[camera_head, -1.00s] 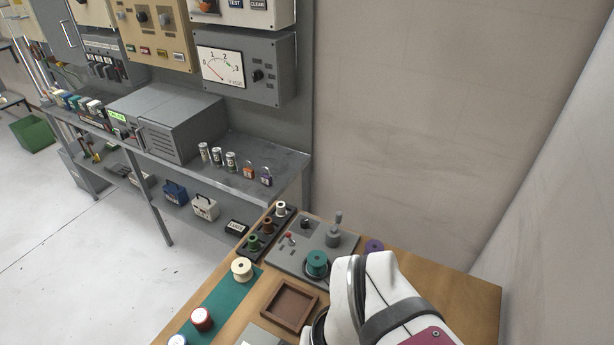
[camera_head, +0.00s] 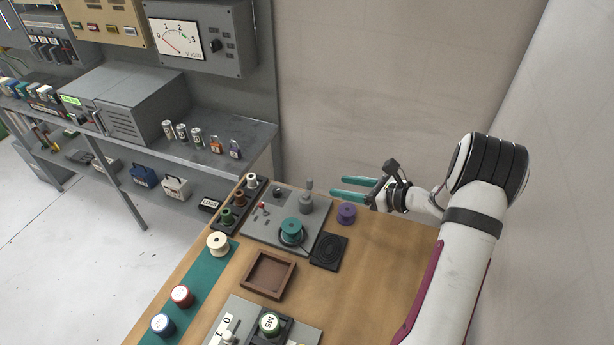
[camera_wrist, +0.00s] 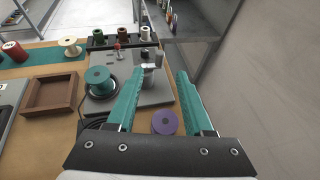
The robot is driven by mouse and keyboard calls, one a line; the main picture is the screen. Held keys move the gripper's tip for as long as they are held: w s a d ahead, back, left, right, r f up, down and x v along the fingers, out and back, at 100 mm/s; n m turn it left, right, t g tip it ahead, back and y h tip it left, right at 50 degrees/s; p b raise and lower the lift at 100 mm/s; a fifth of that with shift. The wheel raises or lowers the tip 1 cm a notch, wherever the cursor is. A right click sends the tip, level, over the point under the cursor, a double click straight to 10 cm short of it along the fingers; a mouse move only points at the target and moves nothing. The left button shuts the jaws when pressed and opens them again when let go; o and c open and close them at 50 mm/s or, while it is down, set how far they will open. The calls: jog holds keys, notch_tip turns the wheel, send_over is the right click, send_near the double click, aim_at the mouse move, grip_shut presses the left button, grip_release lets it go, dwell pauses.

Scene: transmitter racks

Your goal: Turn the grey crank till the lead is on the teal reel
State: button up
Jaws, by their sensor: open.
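The grey crank (camera_head: 306,204), with an upright handle, stands at the back right of a grey plate (camera_head: 268,222). It also shows in the wrist view (camera_wrist: 150,58), beyond and between my fingertips. The teal reel (camera_head: 292,228) sits at the plate's front right; it shows left of my fingers in the wrist view (camera_wrist: 99,80). A dark lead (camera_head: 305,242) curves around the reel's base toward a black coiled mat (camera_head: 328,251); whether any is wound on the reel I cannot tell. My gripper (camera_head: 334,188) is open and empty, with teal fingers, right of the crank and apart from it.
A purple reel (camera_head: 346,213) stands just below my gripper. A rack of small reels (camera_head: 238,203) lies left of the plate, and a brown tray (camera_head: 269,275) in front. The wall is close on the right. Bare table lies front right.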

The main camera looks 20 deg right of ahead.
aim_at(310, 180)
jog(key=x, duration=1.1)
jog(key=shift+w+a+f, duration=0.1)
jog(key=shift+w+a, duration=0.1)
jog(key=shift+w, duration=0.1)
jog(key=shift+c, duration=0.2)
grip_shut()
